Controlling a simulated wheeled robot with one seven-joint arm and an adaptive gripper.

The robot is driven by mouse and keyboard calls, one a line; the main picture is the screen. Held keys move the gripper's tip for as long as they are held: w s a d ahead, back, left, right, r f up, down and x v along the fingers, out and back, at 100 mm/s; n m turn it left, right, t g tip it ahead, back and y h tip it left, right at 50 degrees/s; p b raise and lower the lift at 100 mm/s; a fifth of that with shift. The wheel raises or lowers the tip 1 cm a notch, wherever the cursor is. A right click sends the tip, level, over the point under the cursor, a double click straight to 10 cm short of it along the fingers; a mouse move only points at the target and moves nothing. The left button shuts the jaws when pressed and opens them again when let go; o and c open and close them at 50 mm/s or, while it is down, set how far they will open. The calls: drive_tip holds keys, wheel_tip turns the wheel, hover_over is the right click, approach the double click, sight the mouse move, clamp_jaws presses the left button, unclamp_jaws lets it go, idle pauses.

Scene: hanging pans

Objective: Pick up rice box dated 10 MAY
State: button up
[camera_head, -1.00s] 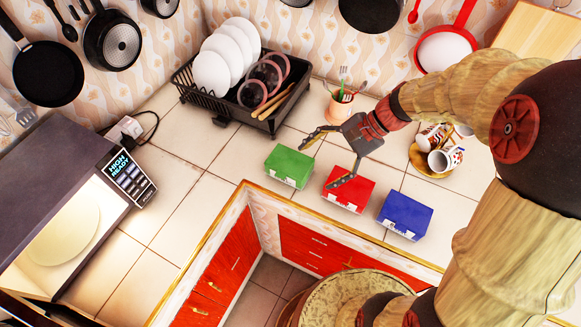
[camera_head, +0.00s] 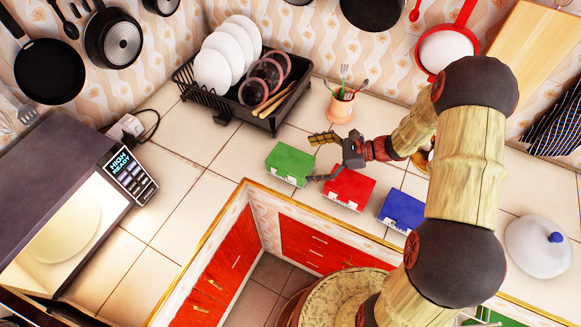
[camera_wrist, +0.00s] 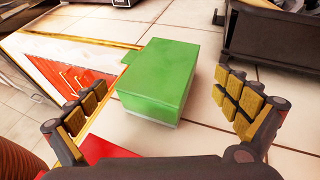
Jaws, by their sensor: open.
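Three boxes stand in a row on the tiled counter: a green box (camera_head: 290,163), a red box (camera_head: 349,188) and a blue box (camera_head: 402,210). Each has a white label low on its front; the dates are too small to read. My gripper (camera_head: 314,158) is open beside the green box, at its right, and low near the counter. In the wrist view the green box (camera_wrist: 158,80) lies ahead between the two spread fingers (camera_wrist: 160,108), apart from both. A corner of the red box (camera_wrist: 105,150) shows below, close to the left finger.
A black dish rack (camera_head: 243,90) with plates stands behind the boxes. A utensil cup (camera_head: 341,106) is behind my gripper. A microwave (camera_head: 75,215) is at left, and a white lid (camera_head: 539,246) at right. The counter left of the green box is clear.

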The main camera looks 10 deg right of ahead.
sight(298, 161)
drive_tip(key=b+x, duration=0.1)
drive_tip(key=x, duration=0.3)
drive_tip(key=shift+w+a+f, duration=0.2)
drive_tip(key=shift+a, duration=0.05)
drive_tip(key=shift+c, duration=0.4)
drive_tip(key=shift+s, duration=0.1)
drive_tip(key=c, duration=2.1)
